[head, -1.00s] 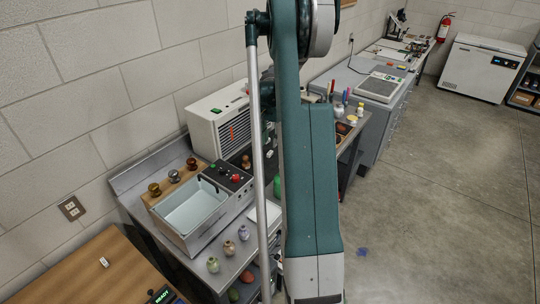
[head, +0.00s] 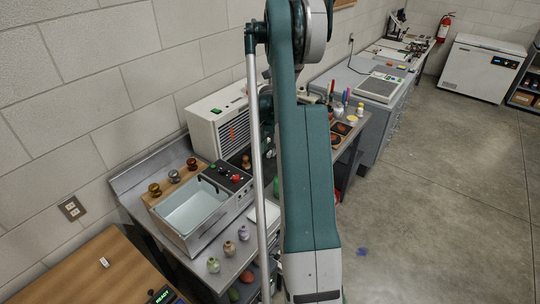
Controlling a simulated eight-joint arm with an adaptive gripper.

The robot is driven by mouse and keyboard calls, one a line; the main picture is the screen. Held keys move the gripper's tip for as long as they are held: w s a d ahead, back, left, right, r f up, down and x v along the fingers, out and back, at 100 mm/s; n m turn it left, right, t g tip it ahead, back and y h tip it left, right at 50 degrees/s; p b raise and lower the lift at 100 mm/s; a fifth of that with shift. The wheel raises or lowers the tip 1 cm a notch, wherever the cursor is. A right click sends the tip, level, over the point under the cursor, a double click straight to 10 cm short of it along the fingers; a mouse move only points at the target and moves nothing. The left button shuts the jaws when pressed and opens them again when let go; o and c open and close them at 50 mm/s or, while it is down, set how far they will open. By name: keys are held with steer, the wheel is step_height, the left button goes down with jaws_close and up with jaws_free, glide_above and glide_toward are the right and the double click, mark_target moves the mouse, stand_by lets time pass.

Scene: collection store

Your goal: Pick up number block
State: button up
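No number block can be made out for certain. A small white block-like piece (head: 104,262) with a dark mark lies on the wooden table (head: 85,283) at the lower left; it is too small to read. My gripper is not in view. Only my teal and grey arm links show, running down the middle of the picture and hiding part of the bench behind them.
A steel bench holds an open basin (head: 193,211), a beige vented machine (head: 222,125), brown knobs and small vases (head: 228,248). A device with a lit display (head: 162,296) sits at the table's edge. A grey cabinet (head: 368,100) stands behind. The floor (head: 440,200) at right is mostly clear.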

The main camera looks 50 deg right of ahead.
steer(key=shift+f, duration=0.8)
steer(key=c, duration=0.9)
